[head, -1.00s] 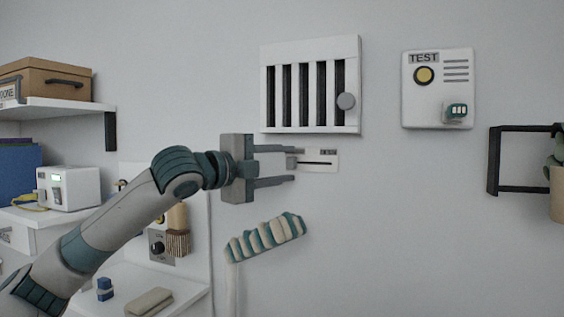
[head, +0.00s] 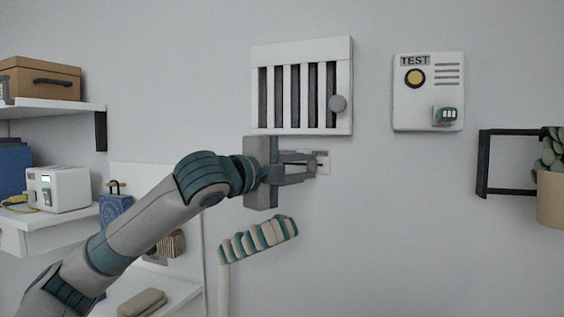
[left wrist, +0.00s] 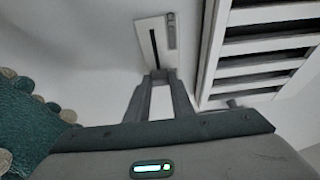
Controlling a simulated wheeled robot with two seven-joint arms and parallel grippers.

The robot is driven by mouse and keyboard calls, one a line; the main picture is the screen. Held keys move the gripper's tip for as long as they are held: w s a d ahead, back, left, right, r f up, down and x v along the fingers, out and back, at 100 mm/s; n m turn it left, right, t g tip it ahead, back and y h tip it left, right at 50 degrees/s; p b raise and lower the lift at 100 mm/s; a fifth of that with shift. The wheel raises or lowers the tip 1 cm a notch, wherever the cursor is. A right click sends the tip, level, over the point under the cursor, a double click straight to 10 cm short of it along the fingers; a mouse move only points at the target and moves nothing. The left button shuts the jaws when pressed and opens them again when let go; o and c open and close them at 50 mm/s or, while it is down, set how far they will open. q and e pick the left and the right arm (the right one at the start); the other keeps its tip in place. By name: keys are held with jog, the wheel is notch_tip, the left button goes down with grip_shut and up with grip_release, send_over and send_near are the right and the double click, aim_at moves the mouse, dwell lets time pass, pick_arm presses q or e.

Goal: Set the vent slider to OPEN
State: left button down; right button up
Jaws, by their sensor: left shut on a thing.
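The vent slider is a small white plate (head: 325,163) on the wall below a white slatted vent (head: 302,130). In the left wrist view the plate (left wrist: 146,42) shows a dark slot and a grey label strip (left wrist: 171,30); I cannot read its text. My left gripper (head: 316,169) reaches in from the left, its fingers across the plate. It is shut on the slider knob, which the fingertips hide. In the left wrist view its fingertips (left wrist: 160,74) meet at the lower end of the slot. My right gripper is not in view.
A TEST panel (head: 428,105) and black bracket (head: 483,165) are farther right. A striped roll-shaped thing (head: 258,239) hangs below. Shelves (head: 50,110) stand left.

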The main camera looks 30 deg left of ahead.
pick_arm(q)
jog(key=shift+w+d, duration=0.1)
jog(key=shift+d, duration=0.8)
jog(key=shift+a+f, duration=0.1)
jog(key=c, duration=1.7)
grip_release()
jog(key=shift+o, duration=0.9)
jog(key=shift+d, duration=0.2)
jog(key=shift+a, duration=0.1)
jog(key=shift+s+a, duration=0.2)
jog(key=shift+s, duration=0.35)
jog(key=b+v, duration=0.5)
jog(key=v, duration=1.1)
jog(key=shift+s+b, duration=0.15)
jog(key=shift+b, duration=0.25)
jog(key=shift+d, duration=0.15)
